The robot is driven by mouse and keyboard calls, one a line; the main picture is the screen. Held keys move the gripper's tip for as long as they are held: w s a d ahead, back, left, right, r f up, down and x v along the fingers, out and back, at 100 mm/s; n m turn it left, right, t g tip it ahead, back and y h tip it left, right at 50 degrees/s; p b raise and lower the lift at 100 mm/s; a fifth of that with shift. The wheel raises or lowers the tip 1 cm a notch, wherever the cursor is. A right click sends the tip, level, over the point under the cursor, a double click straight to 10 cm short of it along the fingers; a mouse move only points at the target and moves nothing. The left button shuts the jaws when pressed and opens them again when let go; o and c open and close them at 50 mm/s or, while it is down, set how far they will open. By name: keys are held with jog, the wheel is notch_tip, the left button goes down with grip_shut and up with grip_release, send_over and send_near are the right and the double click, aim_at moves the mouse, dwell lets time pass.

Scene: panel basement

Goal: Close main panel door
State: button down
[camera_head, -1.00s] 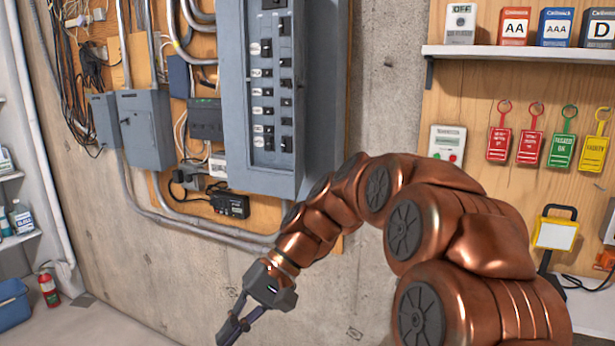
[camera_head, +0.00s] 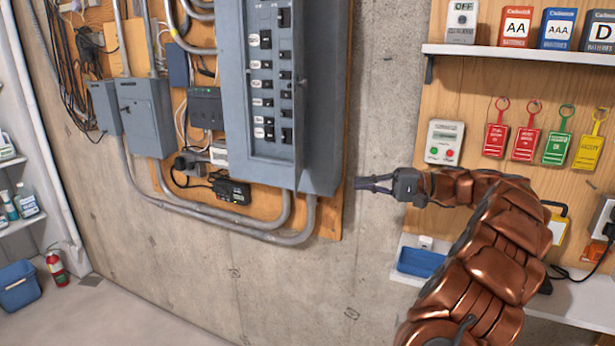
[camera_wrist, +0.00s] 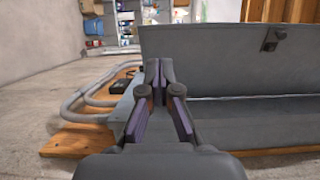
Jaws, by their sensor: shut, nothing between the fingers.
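The grey main panel (camera_head: 262,165) hangs on the wall with its column of black breakers exposed. Its door stands open; in the wrist view it is a broad grey sheet (camera_wrist: 215,60) with a small dark latch (camera_wrist: 272,40). In the head view the door is hard to tell from the grey right side of the panel. My gripper (camera_head: 358,184) is just right of the panel's lower right corner, pointing left, with its fingers shut and empty. In the wrist view the fingertips (camera_wrist: 159,68) overlap the door's left end; contact cannot be told.
Conduits (camera_head: 250,233) curve below the panel on a plywood board. Bare concrete wall (camera_head: 385,100) lies right of the panel. A shelf (camera_head: 520,54) with battery boxes and a tag board with a control box (camera_head: 444,143) are farther right. A blue tray (camera_head: 420,262) sits below my arm.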

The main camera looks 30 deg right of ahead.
aim_at(296, 181)
jog(key=w+a+b, duration=0.1)
jog(key=b, duration=0.4)
jog(key=shift+w+a+b, duration=0.1)
jog(key=shift+b, duration=0.25)
jog(key=shift+r+x, duration=0.1)
jog(key=shift+x, duration=2.45)
jog(key=shift+r+x, duration=0.15)
jog(key=shift+x, duration=2.4)
jog(key=shift+w+a+f, duration=0.15)
jog(key=shift+w+a, duration=0.35)
jog(key=shift+a, duration=0.05)
jog(key=shift+a, duration=0.2)
